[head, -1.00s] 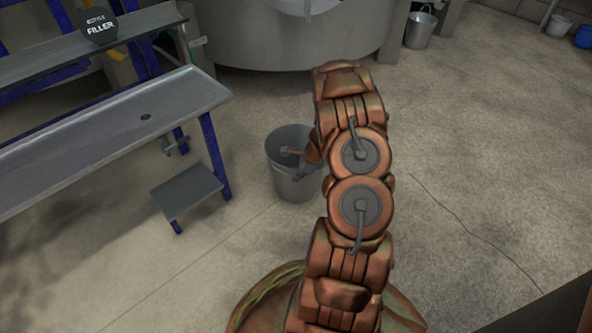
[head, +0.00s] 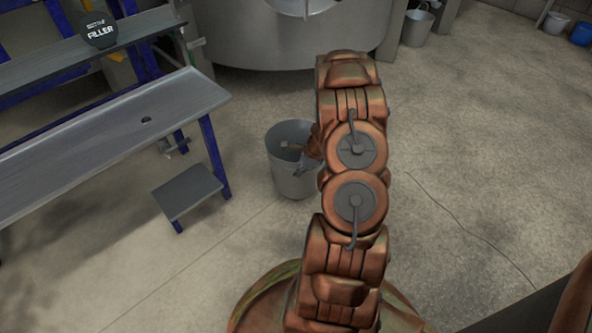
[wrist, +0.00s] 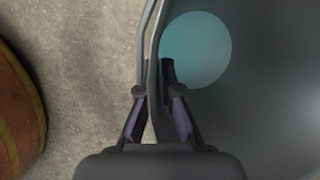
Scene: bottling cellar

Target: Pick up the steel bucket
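The steel bucket (head: 287,178) is upright beside my arm in the head view, with its right side partly hidden by the arm. In the wrist view my gripper (wrist: 155,90) straddles the rim of the bucket (wrist: 265,115), one finger outside and one inside. The fingers have closed in against the rim. The bucket's inside fills the right of that view, with its pale round bottom showing. From the head view I cannot tell for sure how far the bucket is off the floor.
A steel bench (head: 120,115) with blue legs and a low step (head: 187,191) stand left of the bucket. A large steel vat (head: 290,45) is behind. Another bucket (head: 417,28) stands beside the vat, and more are at the far right. The floor (head: 470,150) on the right is clear.

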